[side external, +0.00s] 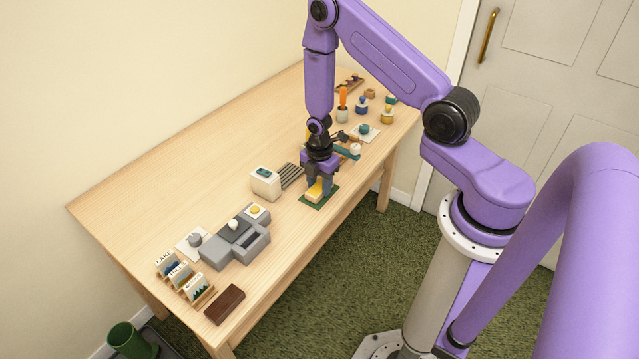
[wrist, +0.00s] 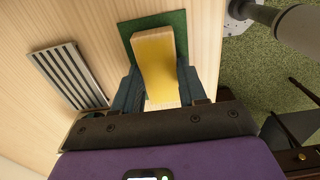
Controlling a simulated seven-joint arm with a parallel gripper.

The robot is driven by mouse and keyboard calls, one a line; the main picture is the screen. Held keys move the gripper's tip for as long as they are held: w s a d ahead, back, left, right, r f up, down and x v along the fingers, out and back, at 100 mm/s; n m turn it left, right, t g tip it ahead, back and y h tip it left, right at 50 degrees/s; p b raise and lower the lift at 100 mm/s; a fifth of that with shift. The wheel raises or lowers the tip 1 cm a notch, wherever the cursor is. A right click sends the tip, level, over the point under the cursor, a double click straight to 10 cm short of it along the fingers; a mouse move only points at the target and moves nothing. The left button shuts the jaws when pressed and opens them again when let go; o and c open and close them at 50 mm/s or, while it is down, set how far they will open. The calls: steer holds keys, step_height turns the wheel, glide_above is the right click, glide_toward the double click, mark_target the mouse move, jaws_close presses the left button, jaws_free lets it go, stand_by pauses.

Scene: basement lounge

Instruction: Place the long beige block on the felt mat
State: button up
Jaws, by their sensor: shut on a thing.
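The long beige block (wrist: 155,62) is yellowish-beige and sits between the fingers of my gripper (wrist: 162,92) in the wrist view. The block is over the dark green felt mat (wrist: 180,22), whose edges show around its far end. In the side view the block (side external: 315,190) is at the fingertips of my gripper (side external: 319,186), which points down, low over the mat (side external: 325,201). My gripper is shut on the block. I cannot tell whether the block touches the mat.
A grey slatted rack (wrist: 69,77) lies left of the mat. In the side view a white box (side external: 265,183) stands left of it. A grey stepped stand (side external: 237,240) and a dark brown block (side external: 224,305) are nearer. Small objects crowd the far end. The table edge is close to the mat.

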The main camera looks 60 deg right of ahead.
mark_target(319, 187)
steer(key=o, duration=1.1)
steer(key=shift+f, duration=0.1)
step_height(319, 187, up, 12)
steer(key=s+a+r+m, duration=0.1)
steer(key=s+a+r, duration=0.1)
steer(key=a+r, duration=0.4)
steer(key=s+a+r+m, duration=0.1)
steer(key=s+a+r, duration=0.1)
steer(key=s, duration=0.5)
steer(key=s+a+r+m, duration=0.2)
steer(key=s+r, duration=0.3)
steer(key=s, duration=0.3)
steer(key=s+a+r+m, duration=0.1)
steer(key=s+a+r, duration=0.1)
steer(key=s+r, duration=0.2)
steer(key=shift+s+a+r, duration=0.1)
steer(key=shift+s+a, duration=0.1)
steer(key=shift+s, duration=0.75)
steer(key=shift+s+a+r, duration=0.1)
steer(key=shift+s+a, duration=0.1)
steer(key=shift+s, duration=0.7)
